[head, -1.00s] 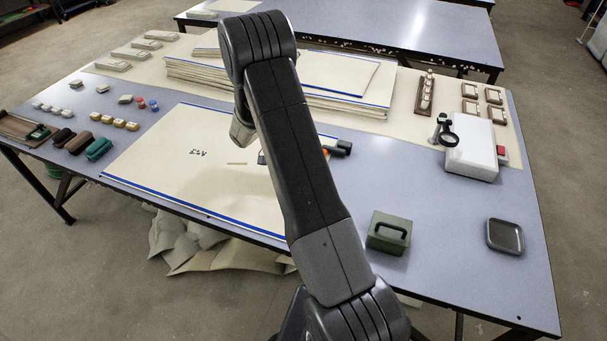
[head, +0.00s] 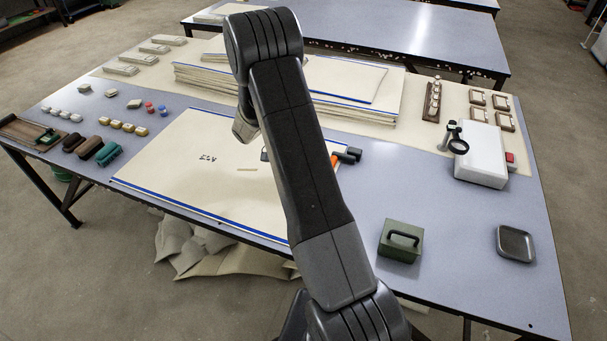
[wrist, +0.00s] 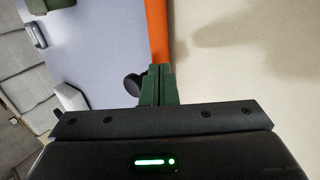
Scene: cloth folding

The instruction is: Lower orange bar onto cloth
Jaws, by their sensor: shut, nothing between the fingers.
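The cream cloth (head: 180,155) with blue edges lies flat on the table, partly hidden by my arm. In the head view a small piece of the orange bar (head: 335,160) shows right of my arm, beside a black end piece (head: 350,155). In the wrist view the orange bar (wrist: 157,30) runs upward from my fingertips, along the border between grey-blue table and cream cloth (wrist: 245,85). My gripper (wrist: 160,72) has its green fingers together at the bar's near end, not around it. I cannot tell whether the bar touches the cloth. In the head view my fingertips are hidden.
A green box with a handle (head: 400,241) and a dark tray (head: 516,243) stand at the front right. A white device (head: 482,160) is at the right. Stacked cloth sheets (head: 345,85) lie behind. Small blocks and brushes (head: 97,148) sit at the left.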

